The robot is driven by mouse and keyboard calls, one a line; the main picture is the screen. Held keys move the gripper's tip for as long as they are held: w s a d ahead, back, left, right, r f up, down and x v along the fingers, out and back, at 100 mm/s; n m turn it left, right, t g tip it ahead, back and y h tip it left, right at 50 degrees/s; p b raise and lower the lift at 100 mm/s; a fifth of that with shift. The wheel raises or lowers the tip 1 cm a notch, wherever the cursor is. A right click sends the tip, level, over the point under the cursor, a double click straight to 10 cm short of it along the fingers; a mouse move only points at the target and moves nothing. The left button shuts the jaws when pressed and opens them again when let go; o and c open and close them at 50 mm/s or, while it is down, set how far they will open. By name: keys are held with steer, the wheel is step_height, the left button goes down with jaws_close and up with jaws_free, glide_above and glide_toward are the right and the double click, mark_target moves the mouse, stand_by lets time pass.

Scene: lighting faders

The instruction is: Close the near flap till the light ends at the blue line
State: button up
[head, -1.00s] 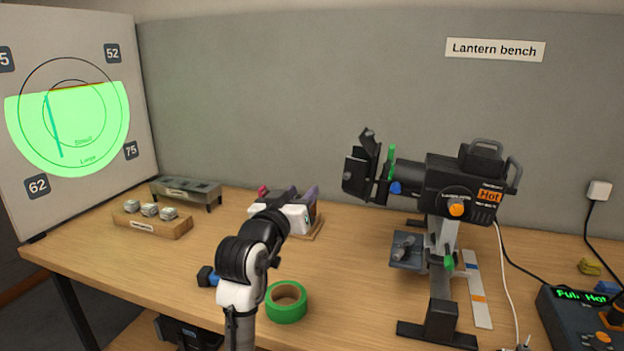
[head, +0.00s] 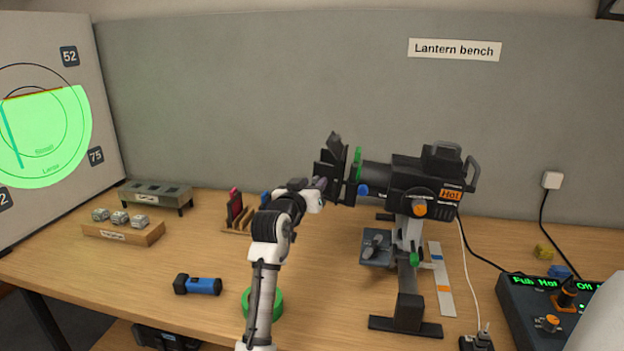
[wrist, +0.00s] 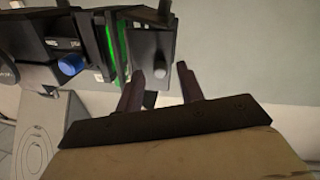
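The lantern (head: 418,185) stands on the bench with dark flaps (head: 333,170) at its left-facing front. In the wrist view a dark flap (wrist: 147,40) with a grey knob (wrist: 154,63) is just beyond my fingertips; I take it as the near flap. My gripper (wrist: 160,80) is open, its two fingers apart and nothing clearly between them. In the head view my gripper (head: 318,186) is small, at the flaps' lower left; contact cannot be told. Green light (head: 55,135) falls on the board at left, on both sides of the slanted blue-teal line (head: 12,137).
A green tape roll (head: 277,304) and a blue torch (head: 198,285) lie near my arm. A control desk (head: 545,312) is at the right. A green frame (head: 357,165) and a blue knob (wrist: 69,64) sit close behind the flaps.

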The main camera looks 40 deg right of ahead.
steer(key=shift+w+d, duration=0.1)
steer(key=shift+d, duration=0.15)
jaws_close()
